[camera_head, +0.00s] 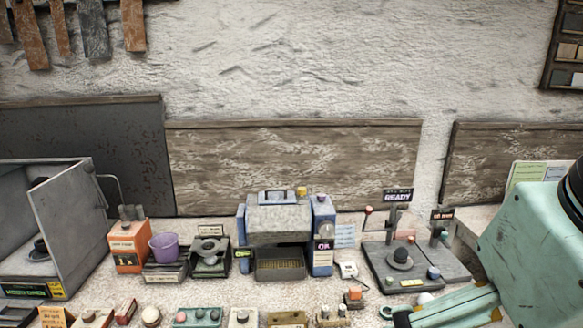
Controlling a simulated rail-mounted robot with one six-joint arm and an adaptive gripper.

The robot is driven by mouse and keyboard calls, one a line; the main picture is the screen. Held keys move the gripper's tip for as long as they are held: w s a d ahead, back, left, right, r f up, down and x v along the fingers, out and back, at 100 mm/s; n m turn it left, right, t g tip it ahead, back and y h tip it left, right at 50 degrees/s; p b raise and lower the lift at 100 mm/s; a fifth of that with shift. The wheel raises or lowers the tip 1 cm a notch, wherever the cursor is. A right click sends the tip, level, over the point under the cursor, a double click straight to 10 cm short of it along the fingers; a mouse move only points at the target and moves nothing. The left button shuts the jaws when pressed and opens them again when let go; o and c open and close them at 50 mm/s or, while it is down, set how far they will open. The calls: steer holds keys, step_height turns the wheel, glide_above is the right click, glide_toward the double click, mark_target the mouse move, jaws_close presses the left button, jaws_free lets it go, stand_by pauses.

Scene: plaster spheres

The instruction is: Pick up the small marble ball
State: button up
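I cannot tell for certain which round thing is the small marble ball. A pale, speckled ball (151,316) sits at the front left of the table, cut close to the bottom edge. Another pale rounded thing (425,298) shows at the front right, just beside my teal arm and partly hidden by it. My teal arm fills the lower right corner. My gripper's fingers do not show, so nothing can be seen held.
A grey open cabinet (70,190) stands at left. A purple bucket (164,247), a blue-and-grey machine (322,245) and a dark platform with a round dish (378,272) stand along the back. Several small blocks crowd the front edge, leaving narrow gaps.

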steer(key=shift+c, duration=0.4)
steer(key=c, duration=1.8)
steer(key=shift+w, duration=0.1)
